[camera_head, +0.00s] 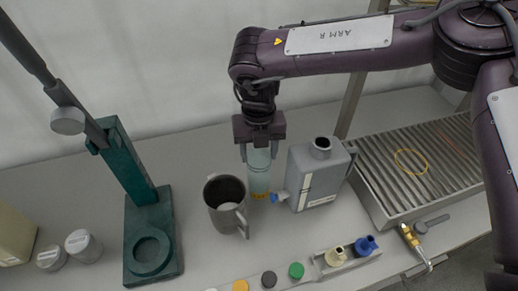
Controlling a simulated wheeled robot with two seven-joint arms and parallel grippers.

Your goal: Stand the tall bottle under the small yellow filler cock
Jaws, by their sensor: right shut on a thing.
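My right gripper (259,150) points down and is shut on the tall bottle (259,178), which is pale blue, translucent and upright, with an orange-yellow band at its foot. I cannot tell whether its foot touches the bench. It is between a grey mug and a grey can. A small brass-yellow cock (408,236) with a grey lever shows at the lower right, by the front corner of the grated tray; I cannot tell whether it is the filler cock. My left gripper is not in view.
The mug (226,206) and the can (319,174) with a blue spout stand close beside the bottle. A green stand (150,225) is at left, near white-lidded jars (84,246). The grated tray (372,205) carries a yellow ring (411,162). Coloured caps (296,270) line the front.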

